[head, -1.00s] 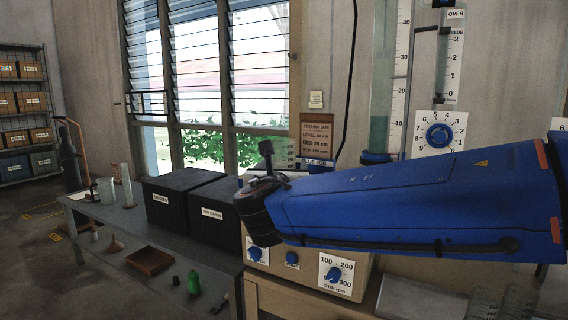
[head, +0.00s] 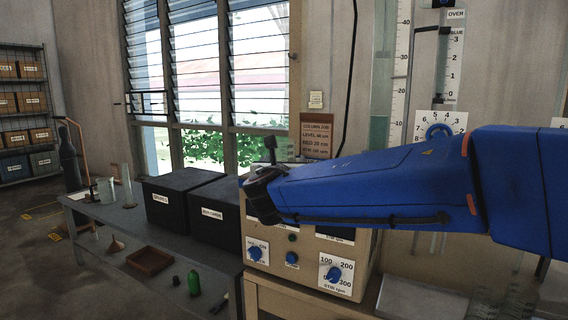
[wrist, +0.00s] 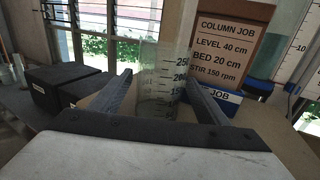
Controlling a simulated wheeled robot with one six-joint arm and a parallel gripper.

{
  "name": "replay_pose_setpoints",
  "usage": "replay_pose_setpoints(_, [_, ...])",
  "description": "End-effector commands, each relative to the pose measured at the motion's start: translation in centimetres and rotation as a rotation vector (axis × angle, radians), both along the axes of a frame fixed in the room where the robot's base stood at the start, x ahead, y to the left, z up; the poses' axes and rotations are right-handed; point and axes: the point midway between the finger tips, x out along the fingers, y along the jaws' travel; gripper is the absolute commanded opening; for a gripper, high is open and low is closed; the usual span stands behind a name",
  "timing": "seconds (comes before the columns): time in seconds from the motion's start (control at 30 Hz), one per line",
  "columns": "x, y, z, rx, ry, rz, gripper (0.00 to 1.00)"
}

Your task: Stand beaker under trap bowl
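A clear beaker with a dark scale (wrist: 160,85) stands upright ahead of my palm in the wrist view, between the lines of my two fingers. My gripper (wrist: 158,86) is open, its grey fingers spread to either side, and I see no firm contact with the beaker. In the head view my gripper (head: 262,192) is a dark end on the blue arm, in front of the control box; its fingers are hidden. The glass column (head: 398,70) rises behind my arm. I cannot make out the trap bowl; my arm covers the column's lower part.
A "COLUMN JOB" sign (wrist: 228,45) stands close behind the beaker. The control box (head: 310,262) with dials is below my gripper.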

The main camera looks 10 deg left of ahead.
Motion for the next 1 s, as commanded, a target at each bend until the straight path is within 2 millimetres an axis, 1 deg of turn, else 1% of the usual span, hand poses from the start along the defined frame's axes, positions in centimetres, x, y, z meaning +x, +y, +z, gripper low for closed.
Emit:
replay_pose_setpoints(0.03, [0.0, 0.0, 0.0, 0.000, 0.000, 0.000, 0.58])
replay_pose_setpoints(0.07, [0.0, 0.0, 0.0, 0.000, 0.000, 0.000, 0.50])
replay_pose_setpoints(0.1, [0.0, 0.0, 0.0, 0.000, 0.000, 0.000, 0.41])
replay_pose_setpoints(0.17, [0.0, 0.0, 0.0, 0.000, 0.000, 0.000, 0.27])
replay_pose_setpoints(0.23, [0.0, 0.0, 0.0, 0.000, 0.000, 0.000, 0.25])
replay_pose_setpoints(0.27, [0.0, 0.0, 0.0, 0.000, 0.000, 0.000, 0.22])
replay_pose_setpoints(0.47, [0.0, 0.0, 0.1, 0.000, 0.000, 0.000, 0.22])
replay_pose_setpoints(0.57, [0.0, 0.0, 0.6, 0.000, 0.000, 0.000, 0.22])
replay_pose_setpoints(0.63, [0.0, 0.0, 1.5, 0.002, -0.002, 0.000, 0.22])
replay_pose_setpoints(0.77, [0.0, 0.0, 3.9, 0.003, -0.003, 0.000, 0.22])
replay_pose_setpoints(1.0, [0.0, 0.0, 9.8, 0.004, -0.002, 0.001, 0.22])
